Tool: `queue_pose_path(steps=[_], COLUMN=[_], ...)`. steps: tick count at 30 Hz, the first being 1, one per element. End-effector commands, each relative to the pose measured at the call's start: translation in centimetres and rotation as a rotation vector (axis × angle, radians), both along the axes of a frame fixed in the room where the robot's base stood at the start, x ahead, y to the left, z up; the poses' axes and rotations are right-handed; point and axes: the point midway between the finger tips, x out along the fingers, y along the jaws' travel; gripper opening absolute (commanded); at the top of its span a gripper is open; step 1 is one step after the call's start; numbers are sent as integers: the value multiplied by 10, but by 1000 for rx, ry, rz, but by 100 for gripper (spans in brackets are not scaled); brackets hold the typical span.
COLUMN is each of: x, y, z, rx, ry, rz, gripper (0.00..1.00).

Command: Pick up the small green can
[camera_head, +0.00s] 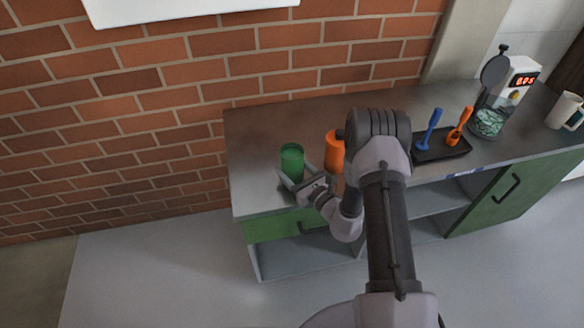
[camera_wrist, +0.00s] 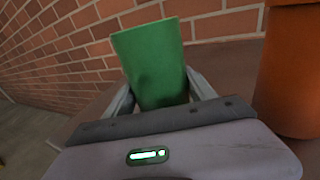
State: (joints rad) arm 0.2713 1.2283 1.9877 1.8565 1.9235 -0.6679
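The small green can (camera_head: 292,160) stands upright on the left part of the grey countertop (camera_head: 262,135). My gripper (camera_head: 296,182) is at the can, with one finger showing on its left side and the other on its right. In the wrist view the green can (camera_wrist: 152,62) rises between the two fingers (camera_wrist: 160,95) and looks slightly tilted in the picture. The fingers are spread about as wide as the can. Whether they press on it cannot be made out, and the can's lower part is hidden behind the gripper body.
An orange can (camera_head: 334,152) stands close to the right of the green can and also shows in the wrist view (camera_wrist: 290,75). A black tray (camera_head: 440,153) with blue and orange tools, a white device (camera_head: 518,78) and a mug (camera_head: 565,111) are further right. A brick wall (camera_head: 180,95) is behind.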

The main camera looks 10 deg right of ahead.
Motion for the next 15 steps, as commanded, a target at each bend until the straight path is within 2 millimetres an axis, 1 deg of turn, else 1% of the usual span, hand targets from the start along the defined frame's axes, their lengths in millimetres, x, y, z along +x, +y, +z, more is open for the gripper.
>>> queue_pose_path(steps=[1, 9, 15], x=[0, 0, 0], y=[0, 0, 0], z=[0, 0, 0], rx=[0, 0, 0], ry=[0, 0, 0], rz=[0, 0, 0], gripper=[52, 0, 0])
